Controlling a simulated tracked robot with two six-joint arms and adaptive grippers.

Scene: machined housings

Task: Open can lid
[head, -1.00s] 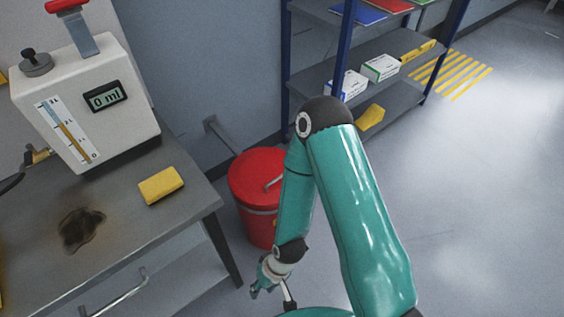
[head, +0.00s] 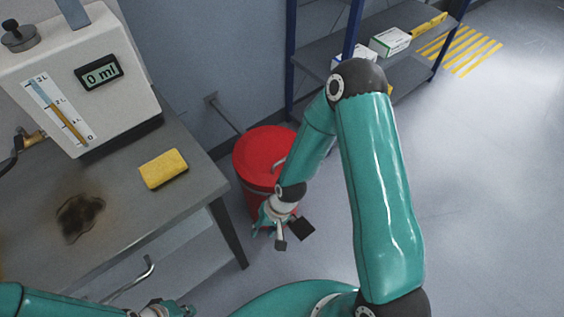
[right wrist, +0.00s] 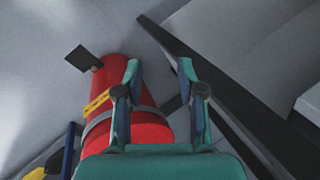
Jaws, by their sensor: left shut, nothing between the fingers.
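The red can (head: 262,150) stands on the floor between the bench and the shelf. Its red lid is down and has a grey handle (head: 279,164), partly hidden by my right arm. A dark flat plate (head: 301,229) sticks out low at the can's front; it also shows in the right wrist view (right wrist: 82,58). My right gripper (head: 266,229) is in front of the can's lower side. In the right wrist view (right wrist: 159,73) its fingers are apart with nothing held, and the can's body (right wrist: 112,75) lies beyond them. My left gripper (head: 176,309) is shut at the bottom edge, partly cut off.
The grey bench (head: 190,215) on the left bears a yellow sponge (head: 164,169) and a white dispenser (head: 85,80) reading 0 ml. A blue-posted shelf (head: 350,40) with boxes stands behind. The floor (head: 480,180) to the right is clear.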

